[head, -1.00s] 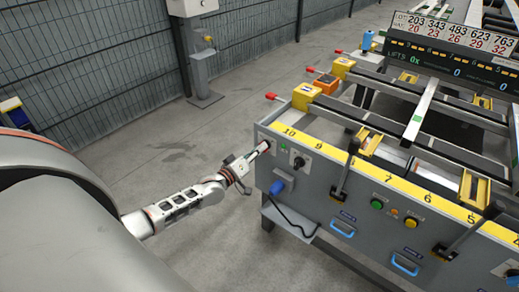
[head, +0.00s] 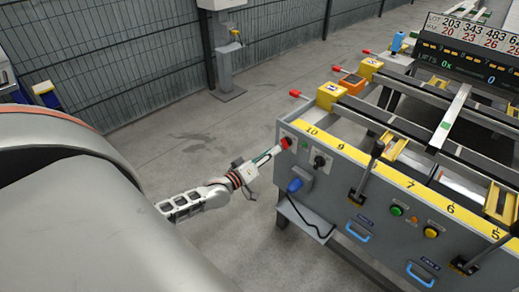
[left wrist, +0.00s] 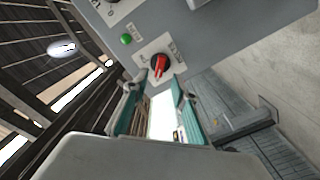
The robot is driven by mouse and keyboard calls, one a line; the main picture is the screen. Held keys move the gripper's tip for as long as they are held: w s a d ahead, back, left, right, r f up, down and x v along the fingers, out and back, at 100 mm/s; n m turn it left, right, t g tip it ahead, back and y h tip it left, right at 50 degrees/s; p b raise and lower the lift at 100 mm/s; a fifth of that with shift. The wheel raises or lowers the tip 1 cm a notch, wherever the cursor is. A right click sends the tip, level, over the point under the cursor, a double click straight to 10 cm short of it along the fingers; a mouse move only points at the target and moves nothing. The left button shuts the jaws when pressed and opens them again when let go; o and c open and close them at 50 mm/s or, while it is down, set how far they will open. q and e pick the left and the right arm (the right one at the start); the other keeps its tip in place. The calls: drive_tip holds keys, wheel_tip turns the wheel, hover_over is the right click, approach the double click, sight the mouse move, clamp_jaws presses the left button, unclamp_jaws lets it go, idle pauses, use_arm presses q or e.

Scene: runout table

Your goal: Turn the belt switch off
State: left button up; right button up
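A red-handled rotary switch (head: 286,143) sits on a pale plate at the left end of the grey control panel (head: 345,185). It also shows in the left wrist view (left wrist: 160,65), its red handle close to in line with the fingers. A second, black knob (head: 320,160) is to its right. I cannot read which label marks the belt switch. My left gripper (head: 268,156) is just in front of the red switch. In the left wrist view its teal-lined fingers (left wrist: 156,92) are apart with nothing between them, and the switch appears just beyond the tips. My right gripper is not in view.
A green lamp (left wrist: 126,39) is beside the red switch. A blue plug (head: 295,185) with a black cable hangs below it. Levers and green and yellow buttons (head: 431,232) are farther right.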

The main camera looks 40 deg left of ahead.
use_arm(q)
drive_tip(key=s, duration=0.6)
drive_tip(key=shift+s+a, duration=0.25)
